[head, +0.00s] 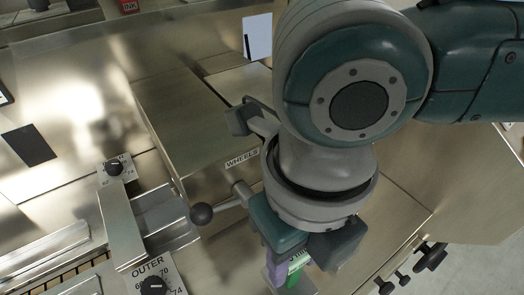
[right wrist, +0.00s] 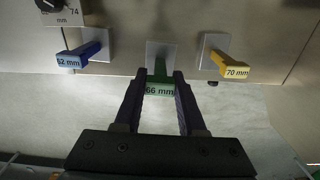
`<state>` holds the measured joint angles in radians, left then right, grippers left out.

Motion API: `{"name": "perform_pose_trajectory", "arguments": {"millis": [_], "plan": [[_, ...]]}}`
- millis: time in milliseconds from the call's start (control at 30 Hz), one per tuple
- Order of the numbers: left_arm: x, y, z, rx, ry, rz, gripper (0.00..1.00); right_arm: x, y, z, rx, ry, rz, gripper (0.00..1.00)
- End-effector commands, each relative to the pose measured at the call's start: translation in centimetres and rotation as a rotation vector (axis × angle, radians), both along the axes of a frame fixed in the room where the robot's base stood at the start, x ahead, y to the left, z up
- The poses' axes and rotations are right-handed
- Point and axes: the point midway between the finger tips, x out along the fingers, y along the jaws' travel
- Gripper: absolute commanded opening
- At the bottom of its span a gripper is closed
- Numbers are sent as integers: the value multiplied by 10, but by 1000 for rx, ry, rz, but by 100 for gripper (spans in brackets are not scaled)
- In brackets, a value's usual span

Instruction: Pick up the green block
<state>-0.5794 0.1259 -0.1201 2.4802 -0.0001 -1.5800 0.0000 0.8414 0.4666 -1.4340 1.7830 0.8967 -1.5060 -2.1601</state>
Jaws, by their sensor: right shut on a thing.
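The green block (right wrist: 158,88), labelled 66 mm, is in the middle of the right wrist view, in front of a pale square plate on the metal panel. My right gripper (right wrist: 159,78) has its two purple fingers on either side of it and is shut on it. In the head view the right gripper (head: 284,276) points down at the bottom centre, with a bit of green block (head: 298,262) showing beside a purple finger. Most of the block is hidden there by the gripper and arm. My left gripper is not in view.
A blue block (right wrist: 80,55) labelled 62 mm sits left of the green one, and a yellow block (right wrist: 228,66) labelled 70 mm sits right. In the head view a black ball-ended lever (head: 202,214) and an OUTER dial (head: 153,286) are left of the gripper.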

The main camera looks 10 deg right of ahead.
Motion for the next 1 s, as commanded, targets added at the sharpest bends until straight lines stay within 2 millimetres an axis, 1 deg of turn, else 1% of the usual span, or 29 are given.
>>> {"name": "perform_pose_trajectory", "arguments": {"millis": [33,300,400,500,600,700,800,1000], "plan": [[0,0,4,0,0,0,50,2,1,16,3,-6,1,0],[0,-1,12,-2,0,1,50,2,1,98,3,-9,1,0],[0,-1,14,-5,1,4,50,2,0,124,2,-8,1,0],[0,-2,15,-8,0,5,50,1,1,144,3,-5,1,0],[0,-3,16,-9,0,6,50,1,1,158,2,-4,0,0],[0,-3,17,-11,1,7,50,1,0,166,1,-3,-1,0],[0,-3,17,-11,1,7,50,1,0,169,2,-2,-1,0],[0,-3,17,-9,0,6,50,0,0,169,1,-1,-1,0]]}}
